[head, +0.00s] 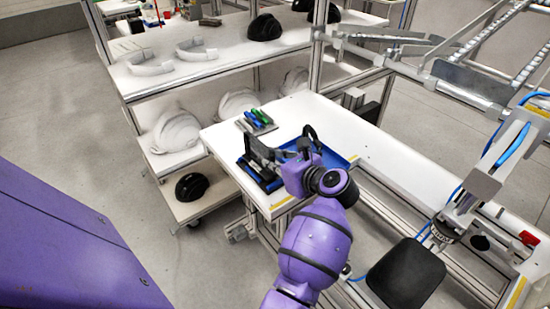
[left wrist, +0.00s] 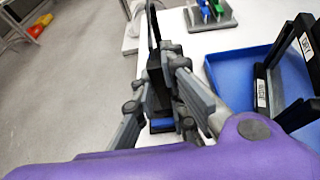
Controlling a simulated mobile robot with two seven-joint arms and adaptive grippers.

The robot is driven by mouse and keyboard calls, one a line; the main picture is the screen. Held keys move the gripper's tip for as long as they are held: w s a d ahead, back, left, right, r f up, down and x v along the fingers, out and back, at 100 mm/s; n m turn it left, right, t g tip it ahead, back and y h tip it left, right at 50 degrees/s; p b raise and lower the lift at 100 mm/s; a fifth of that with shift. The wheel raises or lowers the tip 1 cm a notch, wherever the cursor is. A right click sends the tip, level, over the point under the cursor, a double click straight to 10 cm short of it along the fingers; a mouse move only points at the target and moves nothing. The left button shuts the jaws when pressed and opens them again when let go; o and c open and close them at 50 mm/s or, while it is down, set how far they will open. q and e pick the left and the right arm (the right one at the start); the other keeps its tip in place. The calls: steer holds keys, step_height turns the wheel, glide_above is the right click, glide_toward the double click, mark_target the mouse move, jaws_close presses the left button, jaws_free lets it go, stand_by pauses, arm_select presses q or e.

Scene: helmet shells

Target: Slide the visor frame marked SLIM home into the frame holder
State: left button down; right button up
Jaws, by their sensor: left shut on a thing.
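My left gripper (head: 280,155) is over the near left corner of the white workbench, shut on a dark visor frame (head: 256,150). In the left wrist view the fingers (left wrist: 165,85) close on this frame (left wrist: 154,40), which stands roughly upright between them. No mark on it can be read. Just below is a dark holder with blue parts (head: 262,179), whose blue part (left wrist: 161,125) shows under the fingertips. Fingers hide the frame's lower end, so I cannot tell whether it sits in the holder. My right gripper is not in view.
A blue tray (left wrist: 240,57) beside the gripper holds dark frames with white labels (left wrist: 305,45), too small to read surely. A grey rack with green and blue tools (head: 256,121) stands behind. Shelves with helmet shells (head: 176,131) are at the left.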

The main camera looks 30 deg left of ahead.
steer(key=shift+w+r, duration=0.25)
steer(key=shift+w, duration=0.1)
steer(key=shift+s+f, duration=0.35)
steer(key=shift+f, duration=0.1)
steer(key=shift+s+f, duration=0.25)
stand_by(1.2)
arm_select(q)
steer(key=shift+f+b, duration=0.95)
steer(key=shift+f, duration=0.15)
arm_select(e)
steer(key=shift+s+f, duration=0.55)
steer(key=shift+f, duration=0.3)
arm_select(q)
steer(key=c, duration=1.7)
jaws_free()
step_height(320, 180, up, 10)
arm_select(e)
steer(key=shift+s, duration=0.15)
